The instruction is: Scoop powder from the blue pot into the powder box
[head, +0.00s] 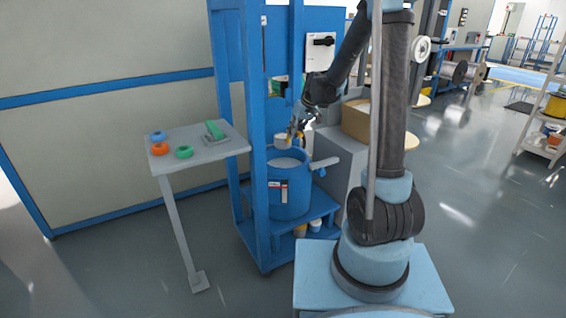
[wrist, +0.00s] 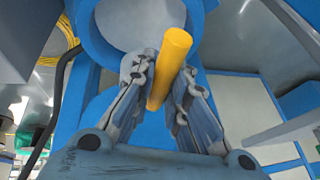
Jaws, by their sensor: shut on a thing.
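My gripper (head: 293,130) is shut on the yellow handle of a scoop, just above the blue pot (head: 288,200). In the wrist view the yellow handle (wrist: 170,68) sits between the fingers. The scoop's pale cup (head: 282,141) hangs over the pot's opening, apart from the pale powder (head: 287,163) inside. What the cup holds cannot be told. The pot's round blue rim (wrist: 98,45) also shows in the wrist view. A brown box (head: 357,122) stands right of the pot, partly behind my arm; whether it is the powder box is unclear.
A blue frame (head: 256,140) surrounds the pot, with an upright close on its left. A grey bar (head: 322,163) juts from the pot's right. A small table (head: 215,149) at left carries coloured rings and a green item. Open floor lies at the right.

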